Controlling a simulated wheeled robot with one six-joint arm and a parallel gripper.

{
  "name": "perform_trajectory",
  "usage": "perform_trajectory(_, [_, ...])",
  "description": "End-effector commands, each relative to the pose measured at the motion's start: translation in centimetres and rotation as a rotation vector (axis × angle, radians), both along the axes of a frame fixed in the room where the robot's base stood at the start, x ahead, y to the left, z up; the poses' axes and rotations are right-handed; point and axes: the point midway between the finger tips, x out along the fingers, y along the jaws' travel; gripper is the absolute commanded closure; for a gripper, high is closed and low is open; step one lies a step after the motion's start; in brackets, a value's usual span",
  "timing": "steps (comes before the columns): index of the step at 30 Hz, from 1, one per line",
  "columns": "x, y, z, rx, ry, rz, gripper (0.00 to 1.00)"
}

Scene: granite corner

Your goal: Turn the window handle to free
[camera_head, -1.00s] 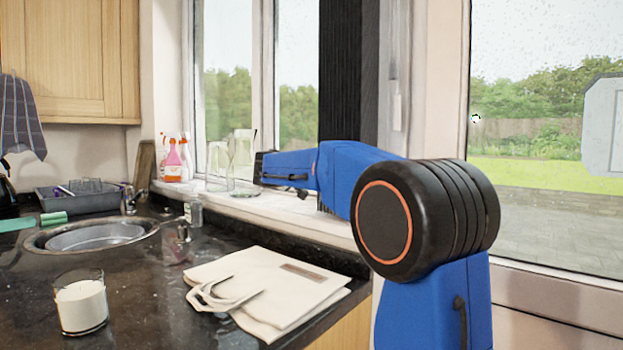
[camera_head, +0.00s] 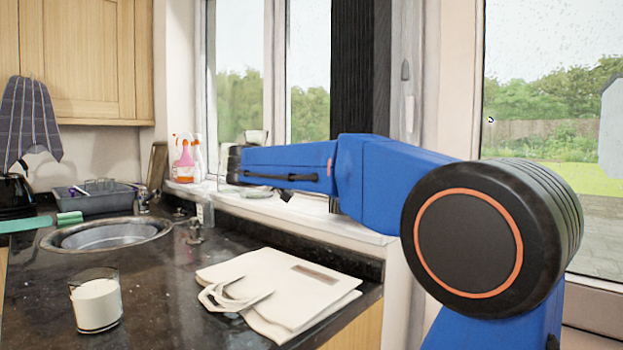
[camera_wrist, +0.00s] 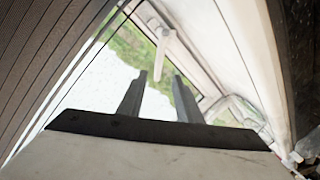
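The window handle (camera_wrist: 166,44) is white and shows in the wrist view on the white window frame, just beyond my fingertips. My gripper (camera_wrist: 159,77) points toward it with its two dark fingers apart. Nothing is between the fingers, and I see no contact with the handle. In the head view my arm reaches left across the sill, with its dark end by the window (camera_head: 267,75). The fingers and this handle cannot be made out there.
A dark blind (camera_head: 357,70) hangs beside the window. Spray bottles (camera_head: 185,160) stand on the sill (camera_head: 350,225). The counter holds a sink (camera_head: 105,238), a candle glass (camera_head: 97,302) and a folded cloth bag (camera_head: 275,285).

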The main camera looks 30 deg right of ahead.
Motion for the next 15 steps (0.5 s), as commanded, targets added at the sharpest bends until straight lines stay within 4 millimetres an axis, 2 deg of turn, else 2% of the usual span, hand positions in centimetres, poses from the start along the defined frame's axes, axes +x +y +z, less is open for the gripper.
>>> perform_trajectory(1, [-0.4, 0.9, 0.2, 0.0, -0.002, 0.004, 0.68])
perform_trajectory(6, [-1.5, 2.6, 0.5, 0.0, 0.0, 0.001, 0.68])
perform_trajectory(15, [-2.2, 3.5, 0.7, 0.0, 0.0, 0.0, 0.68])
